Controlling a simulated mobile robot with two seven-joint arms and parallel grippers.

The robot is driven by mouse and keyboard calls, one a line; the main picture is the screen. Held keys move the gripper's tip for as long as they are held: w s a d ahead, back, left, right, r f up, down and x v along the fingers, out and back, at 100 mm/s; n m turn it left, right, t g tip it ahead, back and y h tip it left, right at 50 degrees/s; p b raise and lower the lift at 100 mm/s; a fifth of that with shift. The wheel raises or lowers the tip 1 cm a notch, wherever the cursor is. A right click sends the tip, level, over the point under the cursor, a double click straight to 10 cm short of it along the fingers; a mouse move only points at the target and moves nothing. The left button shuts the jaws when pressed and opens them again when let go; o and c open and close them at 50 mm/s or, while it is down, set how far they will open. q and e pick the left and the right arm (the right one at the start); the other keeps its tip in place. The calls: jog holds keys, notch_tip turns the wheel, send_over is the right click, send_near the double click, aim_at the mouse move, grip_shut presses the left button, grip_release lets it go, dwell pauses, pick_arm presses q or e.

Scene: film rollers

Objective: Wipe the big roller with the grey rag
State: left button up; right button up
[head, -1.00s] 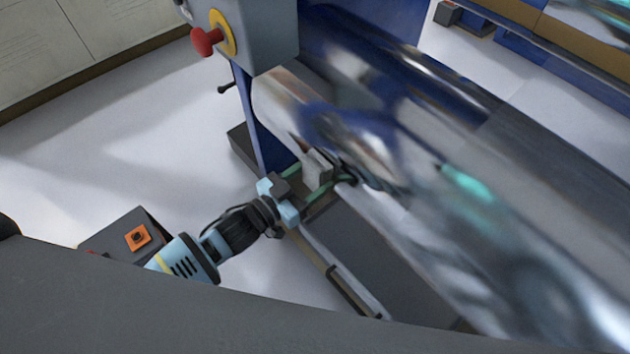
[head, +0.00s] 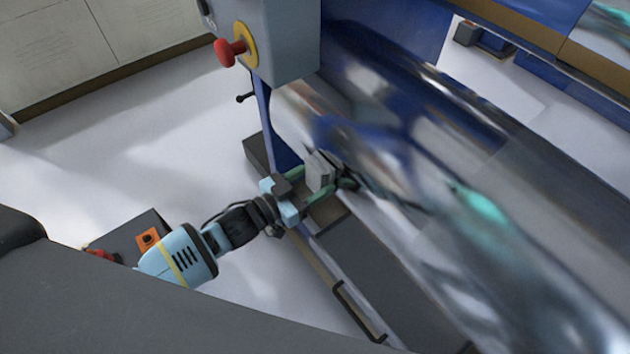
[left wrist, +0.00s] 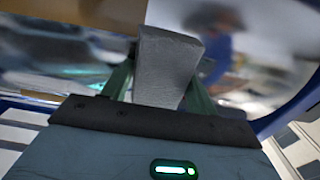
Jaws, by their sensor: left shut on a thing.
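The big roller (head: 430,150) is a long, shiny metal cylinder running from the upper middle to the lower right in the head view. My left gripper (head: 322,182) is at the roller's near side, close to its left end. It is shut on the grey rag (head: 319,170), a small block-like grey pad. In the left wrist view the rag (left wrist: 168,68) stands between the green fingers, with the roller's mirror-like surface (left wrist: 75,62) right behind it. The rag is at or very close to the roller; I cannot tell if they touch. My right gripper is not in view.
A grey machine housing with a red knob (head: 230,52) on a yellow plate stands at the roller's left end, above a blue upright. A dark flat panel (head: 365,262) lies below the roller. Open white floor (head: 150,130) is at the left, before pale cabinets (head: 90,45).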

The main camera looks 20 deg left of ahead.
pick_arm(q)
jog(key=shift+w+a, duration=1)
jog(key=shift+a, duration=0.15)
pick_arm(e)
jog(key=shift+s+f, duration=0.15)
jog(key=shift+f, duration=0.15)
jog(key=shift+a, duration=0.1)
pick_arm(q)
jog(key=shift+r, duration=0.1)
jog(key=shift+p+v, duration=0.75)
jog(key=shift+v, duration=2.2)
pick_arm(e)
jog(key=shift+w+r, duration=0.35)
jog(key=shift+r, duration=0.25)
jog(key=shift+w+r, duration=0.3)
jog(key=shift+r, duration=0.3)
pick_arm(q)
jog(key=p+v, duration=0.1)
jog(key=v, duration=0.2)
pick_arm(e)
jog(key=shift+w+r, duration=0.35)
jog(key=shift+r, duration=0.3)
